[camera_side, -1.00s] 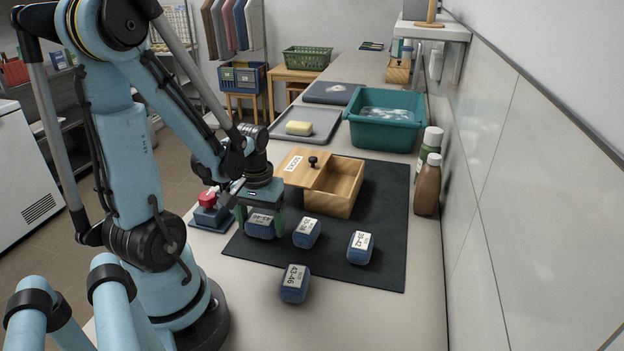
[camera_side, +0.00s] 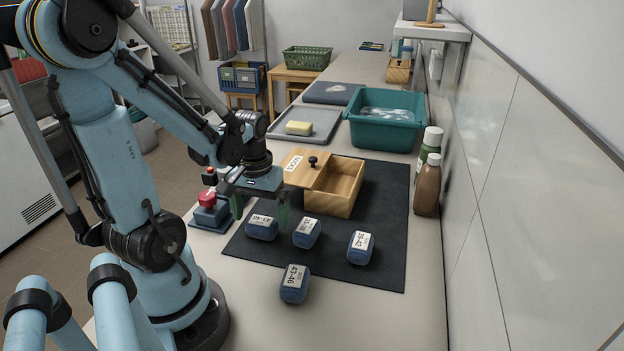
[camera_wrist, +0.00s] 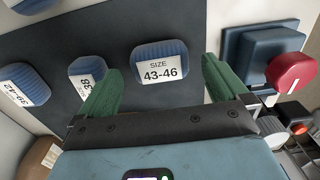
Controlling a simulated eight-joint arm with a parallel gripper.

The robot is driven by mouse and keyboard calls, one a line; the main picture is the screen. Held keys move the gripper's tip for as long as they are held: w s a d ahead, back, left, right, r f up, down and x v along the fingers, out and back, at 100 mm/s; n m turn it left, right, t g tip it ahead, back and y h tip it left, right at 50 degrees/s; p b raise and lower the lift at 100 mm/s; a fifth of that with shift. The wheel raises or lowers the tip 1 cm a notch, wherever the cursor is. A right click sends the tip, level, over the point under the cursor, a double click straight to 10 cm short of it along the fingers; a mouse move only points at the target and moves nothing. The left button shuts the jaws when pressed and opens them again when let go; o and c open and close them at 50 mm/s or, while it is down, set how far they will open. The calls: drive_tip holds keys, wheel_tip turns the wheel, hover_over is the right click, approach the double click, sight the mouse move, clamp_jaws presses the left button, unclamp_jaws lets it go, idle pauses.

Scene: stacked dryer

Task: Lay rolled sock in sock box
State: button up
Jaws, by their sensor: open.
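The wooden sock box (camera_side: 330,205) stands on the dark mat. Its lid, with a black knob and a label (camera_side: 294,163), covers the left part, and the visible right part looks empty. Several blue rolled socks lie in front: one labelled 43-46 (camera_side: 262,227), one 35-38 (camera_side: 306,234), one 39-42 (camera_side: 360,248), and another 43-46 (camera_side: 294,285) off the mat's front edge. My gripper (camera_side: 261,209) is open and empty, above and just behind the left 43-46 sock. The wrist view shows that sock (camera_wrist: 160,62) beyond the green fingers, between them and apart from both.
A red button on a blue base (camera_side: 208,213) stands left of my gripper. A teal tub (camera_side: 385,135), a grey tray (camera_side: 325,120) with a yellow block and two bottles (camera_side: 427,190) stand behind and right. The mat's (camera_side: 390,220) right side is clear.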

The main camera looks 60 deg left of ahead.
sight(261, 220)
wheel_tip(261, 220, up, 9)
drive_tip(key=w+d+r+m+t, duration=0.1)
drive_tip(key=w+d+m+t, duration=0.6)
drive_tip(key=d, duration=0.7)
drive_tip(key=shift+w+d+m, duration=0.2)
drive_tip(key=shift+w+m, duration=0.55)
drive_tip(key=shift+m, duration=0.25)
drive_tip(key=shift+c, duration=0.2)
drive_tip(key=c, duration=0.3)
drive_tip(key=shift+a, duration=0.15)
